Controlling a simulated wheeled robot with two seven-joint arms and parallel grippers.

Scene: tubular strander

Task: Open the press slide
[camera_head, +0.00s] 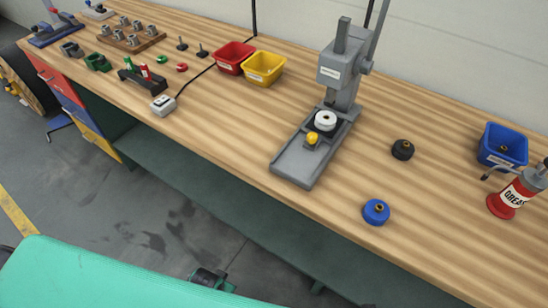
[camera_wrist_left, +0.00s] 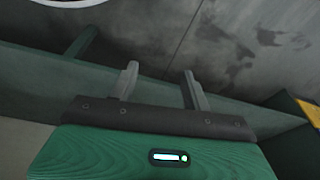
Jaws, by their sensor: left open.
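The grey arbor press (camera_head: 343,75) stands on the workbench right of the middle in the head view. The slide (camera_head: 322,128) sits low at the front of the press, with a yellow knob (camera_head: 313,138) at its near end and a white ring-shaped part (camera_head: 325,120) on it, under the ram. The slide looks pushed in, over the back of the long grey base (camera_head: 296,163). My left gripper (camera_wrist_left: 160,82) is open and empty in the left wrist view, its two fingers apart below bench level. It is well away from the press. My right gripper is not in view.
Right of the press are a black knob (camera_head: 403,149), a blue knob (camera_head: 376,211), a blue bin (camera_head: 503,147) and a red grease can (camera_head: 512,196). Red (camera_head: 234,57) and yellow (camera_head: 263,68) bins stand left of it. The bench front before the press is clear.

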